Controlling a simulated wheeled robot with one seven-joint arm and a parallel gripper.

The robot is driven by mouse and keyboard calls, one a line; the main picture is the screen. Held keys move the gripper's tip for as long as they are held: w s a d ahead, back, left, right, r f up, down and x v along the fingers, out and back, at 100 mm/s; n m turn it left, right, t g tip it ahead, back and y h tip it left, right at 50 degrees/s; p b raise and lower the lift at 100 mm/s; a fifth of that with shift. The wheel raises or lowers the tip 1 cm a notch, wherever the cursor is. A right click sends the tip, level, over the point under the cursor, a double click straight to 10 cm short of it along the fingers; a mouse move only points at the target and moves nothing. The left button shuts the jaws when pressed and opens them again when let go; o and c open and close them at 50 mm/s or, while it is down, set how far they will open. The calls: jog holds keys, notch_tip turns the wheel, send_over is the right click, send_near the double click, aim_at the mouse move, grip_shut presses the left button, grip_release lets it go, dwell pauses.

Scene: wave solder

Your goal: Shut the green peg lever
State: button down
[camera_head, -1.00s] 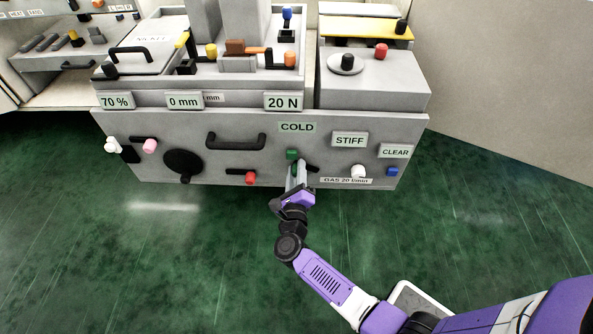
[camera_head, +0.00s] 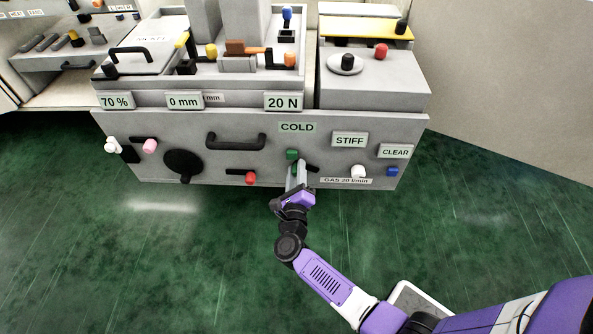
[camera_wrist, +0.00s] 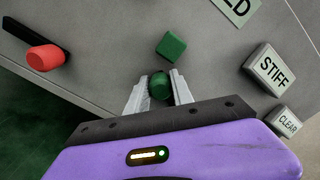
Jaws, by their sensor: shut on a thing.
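The green peg (camera_wrist: 159,85) is a dark green round knob on the front panel of the grey machine. In the wrist view it sits between the two fingers of my gripper (camera_wrist: 159,78), which is shut on it. In the head view my gripper (camera_head: 297,171) reaches the panel below the COLD label and mostly hides the peg. A small green block (camera_wrist: 171,46) lies just beyond the fingertips; it also shows in the head view (camera_head: 291,155). The rest of the lever is hidden by my gripper.
A red-knobbed lever (camera_head: 250,178) is left of my gripper. A white knob (camera_head: 358,172) and a blue knob (camera_head: 393,172) are to the right. A black handle (camera_head: 235,142) stands out at upper left. The green floor in front is clear.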

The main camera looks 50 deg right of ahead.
dwell(0.5)
jog(key=r+m, duration=0.1)
jog(key=m, duration=0.1)
jog(key=s+d+r+m+b, duration=0.1)
jog(key=m, duration=0.1)
jog(key=shift+s+m+b, duration=0.1)
jog(key=shift+m+b, duration=0.2)
jog(key=shift+a, duration=0.1)
jog(key=c, duration=1.1)
grip_release()
jog(key=p+v, duration=0.2)
jog(key=v, duration=0.5)
jog(key=shift+s+a, duration=0.3)
